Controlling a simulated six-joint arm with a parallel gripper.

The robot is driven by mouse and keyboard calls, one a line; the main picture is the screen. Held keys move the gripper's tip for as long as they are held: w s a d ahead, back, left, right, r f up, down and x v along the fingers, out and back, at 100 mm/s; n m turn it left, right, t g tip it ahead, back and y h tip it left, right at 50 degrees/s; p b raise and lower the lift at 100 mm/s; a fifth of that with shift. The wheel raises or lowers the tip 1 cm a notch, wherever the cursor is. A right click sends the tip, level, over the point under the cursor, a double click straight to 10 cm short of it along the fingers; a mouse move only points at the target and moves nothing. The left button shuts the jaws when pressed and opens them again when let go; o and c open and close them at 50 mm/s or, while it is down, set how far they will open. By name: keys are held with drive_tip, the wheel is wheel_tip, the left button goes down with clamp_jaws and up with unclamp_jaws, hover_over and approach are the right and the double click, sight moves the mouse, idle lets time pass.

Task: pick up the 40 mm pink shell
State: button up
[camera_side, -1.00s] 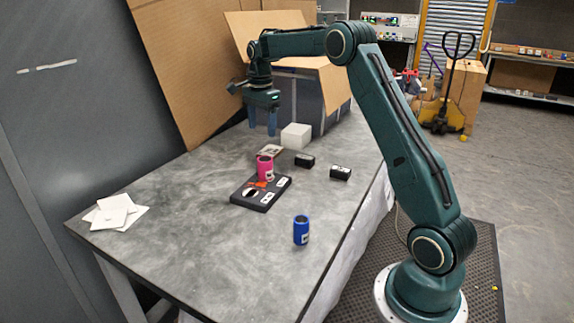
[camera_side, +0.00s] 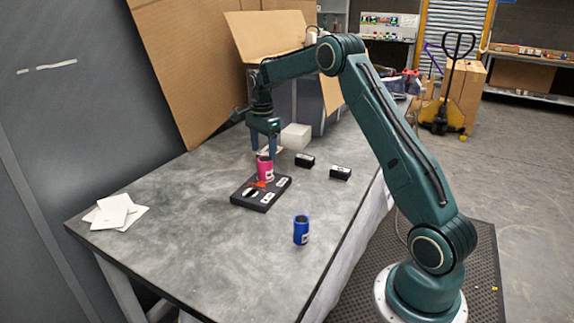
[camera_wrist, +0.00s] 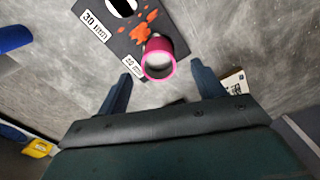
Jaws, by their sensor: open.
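The pink shell (camera_side: 265,172) stands upright on the far end of a dark board (camera_side: 247,201), which bears orange splashes and white labels. In the wrist view the pink shell (camera_wrist: 150,50) shows its open round top, with the board (camera_wrist: 100,40) to its upper left. In the wrist view the shell lies between the fingers of my gripper (camera_wrist: 161,70). I cannot tell whether either finger touches it.
A blue shell (camera_side: 301,231) stands toward the table's near edge. Two black blocks with white labels (camera_side: 304,161) (camera_side: 340,173) lie right of the board. A white box (camera_side: 296,136) stands behind. White papers (camera_side: 115,212) lie on the left. The table's front-left area is clear.

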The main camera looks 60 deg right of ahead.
sight(265, 165)
drive_tip(key=shift+f, duration=0.85)
drive_tip(key=shift+s+f, duration=0.1)
drive_tip(key=shift+f, duration=2.5)
drive_tip(key=c, duration=1.1)
drive_tip(key=shift+r, duration=0.2)
wheel_tip(265, 165, up, 20)
drive_tip(key=shift+f, duration=0.15)
